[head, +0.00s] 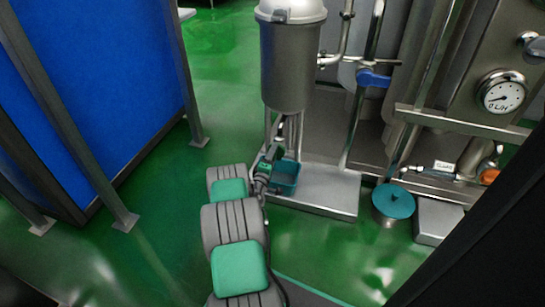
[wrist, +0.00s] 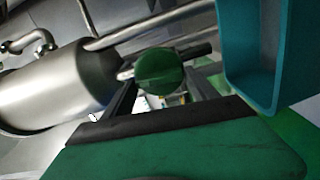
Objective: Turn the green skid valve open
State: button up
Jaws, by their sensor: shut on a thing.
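The green skid valve (wrist: 160,70) shows in the wrist view as a rounded dark green handle at the end of a metal pipe stub. A dark bar extends to its right. My gripper (wrist: 160,84) has its two dark fingers on either side of the green handle and is shut on it. In the head view my gripper (head: 270,163) is low under the steel tank (head: 288,65), beside its drain pipe. There my wrist and fingers hide most of the valve, and its exact turn angle is hard to tell.
A steel plinth (head: 320,190), a blue-handled valve (head: 373,79) and a teal-lidded can (head: 393,202) are further right. Green floor is open at left.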

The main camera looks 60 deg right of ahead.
jog(key=shift+n, duration=0.6)
jog(key=o, duration=1.2)
jog(key=shift+o, duration=0.2)
jog(key=shift+a, duration=0.1)
jog(key=s+a+p, duration=0.1)
jog(key=a+p, duration=0.2)
jog(key=a, duration=0.4)
jog(key=shift+a, duration=0.25)
jog(key=shift+s, duration=0.1)
